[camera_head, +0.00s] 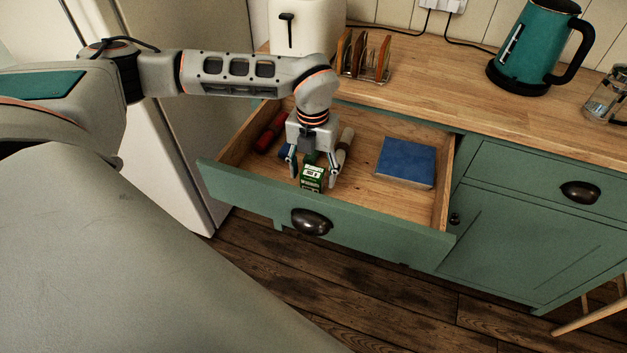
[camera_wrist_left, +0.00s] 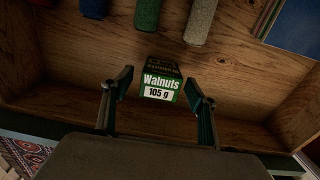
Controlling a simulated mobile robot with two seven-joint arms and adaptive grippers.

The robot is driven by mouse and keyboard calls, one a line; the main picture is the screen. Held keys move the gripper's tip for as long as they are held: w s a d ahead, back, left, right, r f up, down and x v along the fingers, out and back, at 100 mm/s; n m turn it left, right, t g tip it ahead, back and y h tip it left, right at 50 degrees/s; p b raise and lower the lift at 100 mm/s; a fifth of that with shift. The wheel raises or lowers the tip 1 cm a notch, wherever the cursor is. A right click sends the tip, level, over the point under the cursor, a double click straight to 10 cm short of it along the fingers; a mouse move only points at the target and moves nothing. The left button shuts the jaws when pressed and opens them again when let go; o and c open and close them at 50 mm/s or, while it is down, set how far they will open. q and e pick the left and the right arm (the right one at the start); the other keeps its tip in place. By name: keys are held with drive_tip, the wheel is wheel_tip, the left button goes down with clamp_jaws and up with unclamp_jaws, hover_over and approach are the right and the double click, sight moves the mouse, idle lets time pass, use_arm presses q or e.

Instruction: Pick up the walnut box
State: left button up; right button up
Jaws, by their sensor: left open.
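The walnut box (camera_head: 313,177) is a small green carton with a white label, inside the open drawer near its front panel. In the left wrist view the box (camera_wrist_left: 160,82) reads "Walnuts 105 g". It shows between and just beyond the fingertips. My left gripper (camera_head: 313,184) points down into the drawer with one finger on each side of the box. In the left wrist view its fingers (camera_wrist_left: 160,88) are spread, with a gap on each side of the box. My right gripper is not in view.
A red roll (camera_head: 271,132) and a pale roll (camera_head: 344,146) lie farther back. A toast rack (camera_head: 364,58) and a teal kettle (camera_head: 535,50) stand on the counter.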

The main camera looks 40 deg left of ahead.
use_arm(q)
drive_tip(key=shift+f, duration=0.7)
drive_tip(key=shift+r, duration=0.1)
drive_tip(key=c, duration=1.2)
drive_tip(key=shift+c, duration=0.2)
